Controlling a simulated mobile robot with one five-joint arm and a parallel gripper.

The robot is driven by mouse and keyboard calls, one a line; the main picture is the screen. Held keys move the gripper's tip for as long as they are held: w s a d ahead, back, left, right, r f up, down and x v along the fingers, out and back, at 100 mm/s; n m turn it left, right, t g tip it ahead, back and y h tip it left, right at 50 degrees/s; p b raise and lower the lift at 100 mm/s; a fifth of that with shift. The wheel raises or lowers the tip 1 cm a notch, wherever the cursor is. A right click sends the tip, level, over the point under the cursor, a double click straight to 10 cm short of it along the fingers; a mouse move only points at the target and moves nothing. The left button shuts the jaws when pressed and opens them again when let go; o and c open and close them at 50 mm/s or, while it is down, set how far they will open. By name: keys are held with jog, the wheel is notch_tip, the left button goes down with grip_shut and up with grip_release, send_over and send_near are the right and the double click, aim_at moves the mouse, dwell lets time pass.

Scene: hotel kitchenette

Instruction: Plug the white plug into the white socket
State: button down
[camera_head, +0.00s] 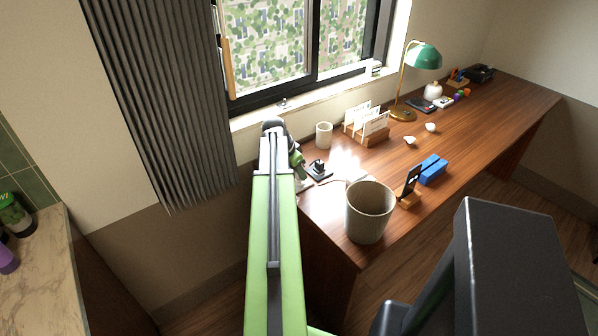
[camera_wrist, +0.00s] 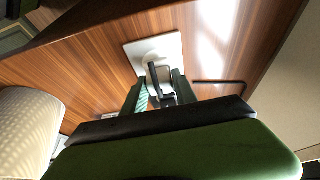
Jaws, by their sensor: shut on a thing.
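In the wrist view, a white square socket plate (camera_wrist: 171,46) with a round pale middle lies on the wooden desk, just beyond my fingertips. My gripper (camera_wrist: 160,92) is shut on the plug (camera_wrist: 166,76), which is in shadow and partly hidden by the fingers. The plug is over the near part of the plate; I cannot tell whether it touches the socket or how its prongs line up. In the head view, my gripper (camera_head: 299,163) is low over the desk's left end, largely hidden by my arm. A bit of the white plate (camera_head: 304,186) shows below it.
A black plate with a black plug (camera_head: 318,169) sits just right of my gripper. A white mug (camera_head: 324,136), a letter holder (camera_head: 366,134), a beige bin (camera_head: 369,211), a phone stand (camera_head: 409,190) and a blue object (camera_head: 432,171) stand on the desk (camera_head: 470,130). A wall and window are behind.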

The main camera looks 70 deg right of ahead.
jog(key=shift+f+b, duration=0.6)
jog(key=shift+f, duration=0.05)
dwell(0.5)
jog(key=c, duration=0.9)
grip_release()
jog(key=shift+r, duration=0.1)
jog(key=p+v, duration=1.6)
jog(key=v, duration=0.1)
jog(key=shift+a, duration=0.2)
jog(key=shift+r, duration=0.1)
